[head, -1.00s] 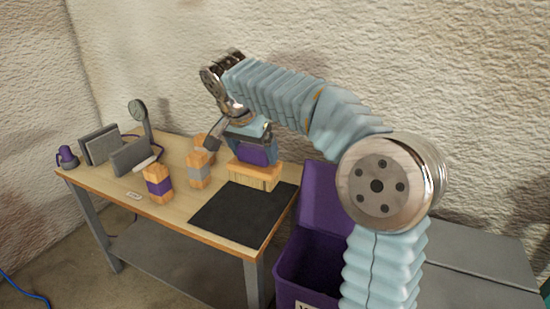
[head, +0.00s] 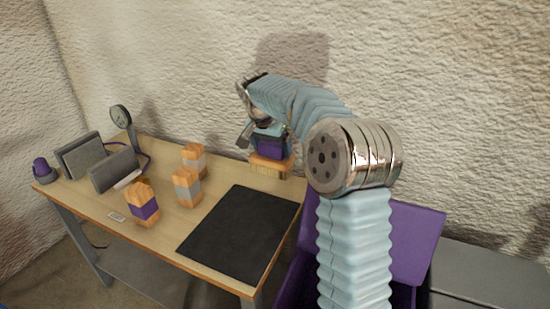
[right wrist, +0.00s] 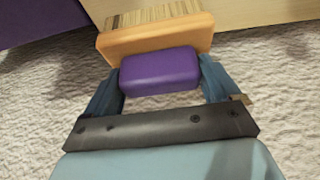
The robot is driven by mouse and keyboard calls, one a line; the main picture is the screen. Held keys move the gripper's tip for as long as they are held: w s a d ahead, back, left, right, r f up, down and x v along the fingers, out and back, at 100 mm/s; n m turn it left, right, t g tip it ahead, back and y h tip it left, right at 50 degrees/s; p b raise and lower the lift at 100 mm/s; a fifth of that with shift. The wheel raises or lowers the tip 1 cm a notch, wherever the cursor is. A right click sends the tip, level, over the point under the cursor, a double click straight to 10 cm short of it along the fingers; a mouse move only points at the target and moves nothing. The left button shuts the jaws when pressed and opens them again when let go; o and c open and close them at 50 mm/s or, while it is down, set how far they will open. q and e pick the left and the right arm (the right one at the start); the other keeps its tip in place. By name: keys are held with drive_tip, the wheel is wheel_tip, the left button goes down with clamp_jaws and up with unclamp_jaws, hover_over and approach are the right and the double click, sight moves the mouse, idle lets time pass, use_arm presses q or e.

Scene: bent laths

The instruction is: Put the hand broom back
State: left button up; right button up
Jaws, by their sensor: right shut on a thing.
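The hand broom has a purple grip, an orange wooden block and pale bristles. It shows in the head view (head: 270,163) at the back right of the table, past the black mat. It also shows in the right wrist view (right wrist: 155,40), bristles away from the camera. My right gripper (head: 268,140) is shut on the purple grip, with its blue fingers on either side of it in the right wrist view (right wrist: 160,75). I cannot tell whether the bristles touch the tabletop. My left gripper is not in view.
The wooden table (head: 165,205) carries a black mat (head: 240,232), several wooden blocks with coloured bands (head: 143,205), grey upright plates (head: 80,155), a dial gauge (head: 121,117) and a purple bottle (head: 43,170). A purple bin (head: 415,240) stands right of the table. The rough wall is close behind.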

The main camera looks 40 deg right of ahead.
sight(275, 158)
drive_tip(key=shift+w+d+f, duration=0.2)
drive_tip(key=shift+d+f, duration=0.25)
drive_tip(key=shift+f, duration=0.15)
drive_tip(key=shift+w+d+f, duration=0.2)
drive_tip(key=shift+d+f, duration=0.2)
drive_tip(key=shift+f, duration=0.15)
drive_tip(key=shift+w+d+f, duration=0.1)
drive_tip(key=shift+d+f, duration=0.1)
drive_tip(key=shift+f, duration=1.55)
drive_tip(key=shift+f, duration=0.15)
drive_tip(key=o, duration=0.7)
drive_tip(key=shift+o, duration=0.2)
drive_tip(key=shift+r, duration=0.25)
drive_tip(key=v, duration=1.2)
drive_tip(key=shift+f, duration=0.1)
